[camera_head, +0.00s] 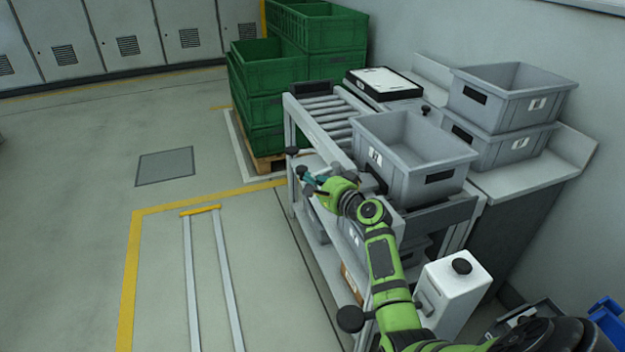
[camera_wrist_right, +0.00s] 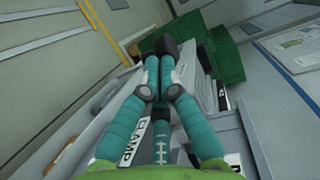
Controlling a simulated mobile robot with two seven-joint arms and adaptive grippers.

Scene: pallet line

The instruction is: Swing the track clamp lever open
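My right gripper (camera_head: 310,181) has teal fingers and hangs beside the near left side of the roller conveyor frame. In the right wrist view its fingertips (camera_wrist_right: 158,66) are drawn together, with nothing clearly seen between them. A black knob (camera_wrist_right: 168,46), likely the end of the clamp lever, shows just past the fingertips; whether they touch it I cannot tell. In the head view a black knob (camera_head: 291,150) sits at the frame's left edge, just above and left of the gripper. A white CLAMP label (camera_wrist_right: 127,143) is partly hidden behind the fingers. My left gripper is not in view.
A grey bin (camera_head: 408,185) stands on the conveyor just right of the gripper. Stacked grey bins (camera_head: 500,115) are farther right. Green crates (camera_head: 255,75) stand behind the roller conveyor (camera_head: 322,112).

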